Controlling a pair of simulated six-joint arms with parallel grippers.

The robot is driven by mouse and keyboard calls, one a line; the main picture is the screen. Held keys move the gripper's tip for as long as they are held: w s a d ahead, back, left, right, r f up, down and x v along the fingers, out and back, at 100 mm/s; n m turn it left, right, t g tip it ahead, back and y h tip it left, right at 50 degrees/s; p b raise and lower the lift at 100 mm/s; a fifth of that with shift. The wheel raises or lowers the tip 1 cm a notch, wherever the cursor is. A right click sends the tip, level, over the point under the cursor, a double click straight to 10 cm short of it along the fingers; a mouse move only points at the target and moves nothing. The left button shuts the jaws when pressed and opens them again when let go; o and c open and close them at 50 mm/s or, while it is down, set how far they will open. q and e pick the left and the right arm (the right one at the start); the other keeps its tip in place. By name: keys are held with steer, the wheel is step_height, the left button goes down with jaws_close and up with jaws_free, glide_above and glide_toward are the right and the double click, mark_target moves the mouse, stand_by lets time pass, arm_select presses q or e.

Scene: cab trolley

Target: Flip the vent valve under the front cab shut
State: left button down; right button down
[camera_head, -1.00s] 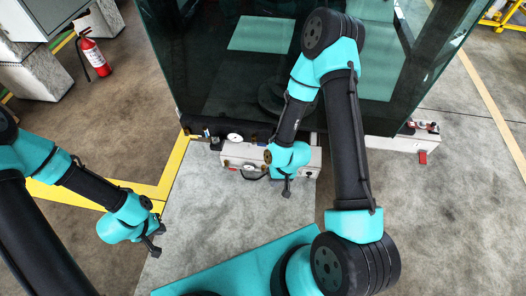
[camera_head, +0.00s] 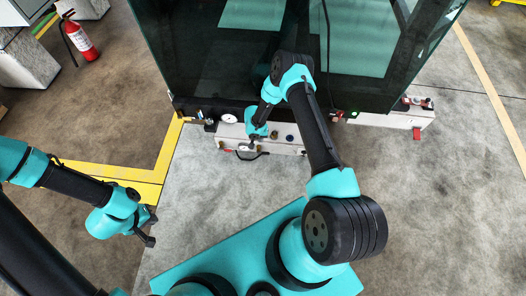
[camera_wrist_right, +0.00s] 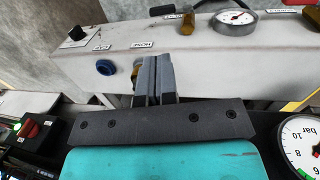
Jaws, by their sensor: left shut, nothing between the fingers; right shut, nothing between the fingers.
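A pale valve box (camera_head: 282,146) sits low under the front edge of the dark glass cab (camera_head: 200,60). In the right wrist view the box (camera_wrist_right: 75,66) carries a brass fitting (camera_wrist_right: 201,22) beside a dark handle (camera_wrist_right: 165,9) and small labels. I cannot tell for sure which part is the vent valve. My right gripper (camera_head: 252,146) is shut and empty at the box front. In the wrist view its fingers (camera_wrist_right: 154,76) partly hide another brass part (camera_wrist_right: 136,72). My left gripper (camera_head: 149,228) is shut and empty over the floor at the left, well away from the box.
A round gauge (camera_wrist_right: 235,19) and a blue port (camera_wrist_right: 105,67) are on the box. Another gauge (camera_wrist_right: 300,145) and a red knob (camera_wrist_right: 31,130) lie nearer the wrist. A red handle (camera_head: 416,133) hangs at the right. The grey floor (camera_head: 220,200) before the box is clear.

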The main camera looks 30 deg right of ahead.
mark_target(266, 153)
steer(key=shift+w+d+f, duration=0.15)
steer(key=shift+w, duration=0.1)
steer(key=shift+f, duration=0.15)
steer(key=f, duration=0.4)
steer(key=s+d+f, duration=0.1)
steer(key=f, duration=0.4)
steer(key=d+f, duration=0.1)
steer(key=f, duration=0.3)
steer(key=shift+s+f, duration=0.25)
